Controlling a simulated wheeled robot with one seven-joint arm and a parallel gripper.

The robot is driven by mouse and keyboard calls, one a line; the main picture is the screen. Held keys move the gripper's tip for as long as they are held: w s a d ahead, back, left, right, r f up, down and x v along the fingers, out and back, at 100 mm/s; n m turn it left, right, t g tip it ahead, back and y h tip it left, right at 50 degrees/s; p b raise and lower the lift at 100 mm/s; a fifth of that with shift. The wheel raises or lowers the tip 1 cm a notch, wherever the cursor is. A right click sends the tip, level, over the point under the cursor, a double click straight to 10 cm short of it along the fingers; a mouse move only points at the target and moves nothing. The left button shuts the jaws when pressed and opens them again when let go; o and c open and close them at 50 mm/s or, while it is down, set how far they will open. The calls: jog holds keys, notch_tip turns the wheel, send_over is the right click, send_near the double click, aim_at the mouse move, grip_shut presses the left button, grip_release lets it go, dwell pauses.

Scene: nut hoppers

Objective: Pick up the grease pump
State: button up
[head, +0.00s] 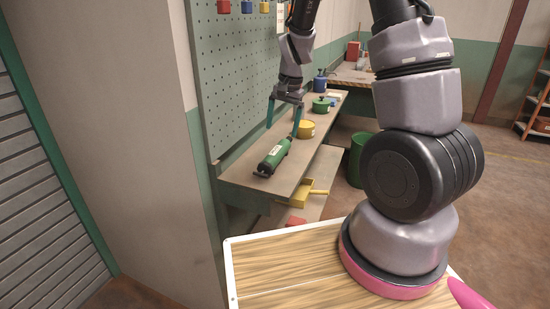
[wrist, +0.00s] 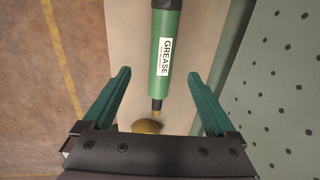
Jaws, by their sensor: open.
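The grease pump (head: 274,156) is a green cylinder with a white label and dark ends, lying on the shelf (head: 250,181) below the pegboard. In the wrist view the grease pump (wrist: 165,55) shows its "GREASE" label and a narrow tip pointing between my fingers; its other end is cut off at the top edge. My gripper (head: 284,115) is open, with teal fingers apart, above the shelf near the pump's far end. In the wrist view my gripper (wrist: 158,100) has nothing between its fingertips except the view of the pump's tip end; I cannot tell the height gap.
Behind the pump on the shelf stand a yellow pot (head: 306,128), a green pot (head: 321,105) and a blue pot (head: 320,83). The pegboard (head: 237,80) rises close along the left side. A yellow bin (head: 303,192) sits on the lower shelf.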

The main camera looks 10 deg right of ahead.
aim_at(276, 151)
jog(key=f, duration=0.5)
jog(key=shift+w+a+f, duration=0.15)
jog(key=shift+w+a, duration=0.1)
jog(key=shift+a, duration=0.05)
jog(key=f, duration=0.3)
jog(key=a+f, duration=0.1)
jog(key=f, duration=0.1)
jog(key=shift+w, duration=0.4)
jog(key=shift+c, duration=0.4)
jog(key=shift+r, duration=0.1)
grip_shut()
